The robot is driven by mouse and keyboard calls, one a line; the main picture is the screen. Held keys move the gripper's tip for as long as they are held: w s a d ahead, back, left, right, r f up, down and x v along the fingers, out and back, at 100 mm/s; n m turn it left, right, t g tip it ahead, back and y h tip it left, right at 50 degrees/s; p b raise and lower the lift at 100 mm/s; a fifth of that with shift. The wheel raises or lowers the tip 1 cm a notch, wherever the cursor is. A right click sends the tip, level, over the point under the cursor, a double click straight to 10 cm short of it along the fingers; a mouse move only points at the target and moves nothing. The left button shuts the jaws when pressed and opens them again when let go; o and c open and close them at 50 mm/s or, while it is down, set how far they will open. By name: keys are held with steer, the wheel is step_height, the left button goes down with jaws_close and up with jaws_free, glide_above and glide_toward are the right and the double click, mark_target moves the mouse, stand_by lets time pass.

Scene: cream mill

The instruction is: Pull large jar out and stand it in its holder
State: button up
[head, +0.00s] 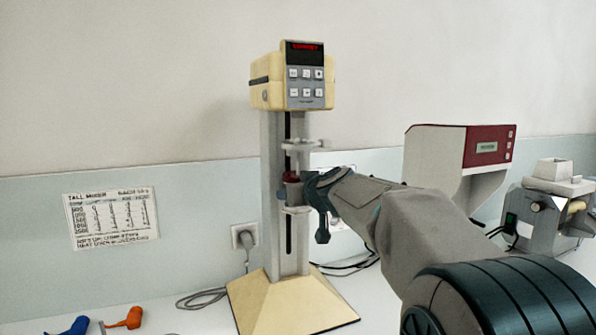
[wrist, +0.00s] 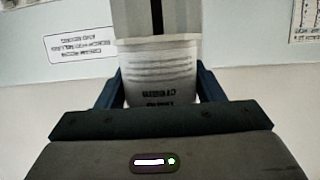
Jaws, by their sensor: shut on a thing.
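A pale jar with dark printed text (wrist: 161,70) fills the space between my two blue-grey jaws in the wrist view. My gripper (wrist: 160,88) is shut on it from both sides. In the head view my gripper (head: 308,189) is at the front of the tall mixer's column (head: 270,150), and a small grey part of the jar (head: 294,193) shows beside the jaws. A red part (head: 291,177) lies just above it. A pale bracket (head: 305,145) sticks out above and a small ledge (head: 296,210) lies below. I cannot tell which part is the holder, nor whether the jar touches the ledge.
The mixer's cream head (head: 268,82) with its lit display stands above, on a wide cream base (head: 290,305). A red and white machine (head: 462,150) and a grey machine (head: 545,205) stand at right. Blue (head: 72,328) and orange (head: 125,318) items lie at lower left. Cables run behind.

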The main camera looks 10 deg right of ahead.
steer(key=shift+f+b, duration=1.45)
steer(key=shift+b, duration=0.2)
steer(key=shift+s, duration=0.1)
steer(key=s+d+b, duration=0.2)
steer(key=s+b, duration=0.3)
steer(key=s, duration=0.4)
steer(key=shift+s+b, duration=0.35)
stand_by(0.4)
